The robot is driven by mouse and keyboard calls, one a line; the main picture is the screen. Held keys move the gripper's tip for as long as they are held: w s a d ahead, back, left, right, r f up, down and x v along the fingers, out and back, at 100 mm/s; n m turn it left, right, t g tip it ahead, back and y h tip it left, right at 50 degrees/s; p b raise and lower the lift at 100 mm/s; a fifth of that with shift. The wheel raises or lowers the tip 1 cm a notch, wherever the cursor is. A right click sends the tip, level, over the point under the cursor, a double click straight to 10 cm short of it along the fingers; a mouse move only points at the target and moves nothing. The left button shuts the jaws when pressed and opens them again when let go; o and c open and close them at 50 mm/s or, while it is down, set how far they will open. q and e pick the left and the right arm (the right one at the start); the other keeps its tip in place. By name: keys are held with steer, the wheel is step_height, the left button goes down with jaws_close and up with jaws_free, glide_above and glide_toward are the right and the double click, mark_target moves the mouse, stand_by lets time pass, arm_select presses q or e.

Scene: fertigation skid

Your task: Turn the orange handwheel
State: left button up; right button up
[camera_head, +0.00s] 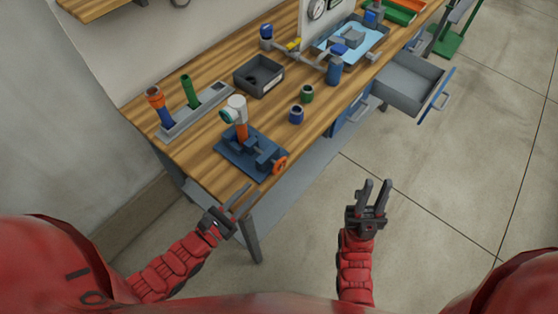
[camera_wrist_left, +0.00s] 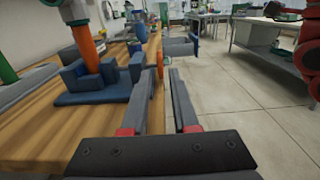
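The orange handwheel (camera_head: 280,162) sits on the front right end of a blue vise (camera_head: 252,152) on the wooden bench. In the left wrist view the handwheel (camera_wrist_left: 160,60) shows as a narrow orange edge beyond my fingertips. An upright orange pipe with a white and teal head (camera_head: 239,113) stands in the vise. My left gripper (camera_head: 244,192) is open and empty, in front of the bench's near edge and apart from the handwheel. Its two fingers (camera_wrist_left: 163,72) show a gap between them in the left wrist view. My right gripper (camera_head: 377,183) is open and empty over the floor.
A grey rack (camera_head: 194,116) with orange-topped and green pieces stands left of the vise. A black bin (camera_head: 259,85), a blue cup (camera_head: 296,114) and a green cup (camera_head: 307,93) are behind it. An open drawer (camera_head: 410,84) juts from the bench. The floor (camera_head: 440,200) at right is clear.

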mark_target(277, 162)
arm_select(q)
steer(key=b+x, duration=0.1)
steer(key=x, duration=0.1)
steer(key=b+x, duration=0.2)
steer(key=f+b+x, duration=0.1)
steer(key=x, duration=0.2)
steer(key=shift+a, duration=0.15)
steer(key=x, duration=0.2)
steer(key=r+x, duration=0.1)
steer(key=x, duration=0.2)
steer(key=shift+w+d+f, duration=0.1)
steer(key=shift+w+d, duration=0.25)
steer(key=shift+w, duration=0.1)
jaws_close()
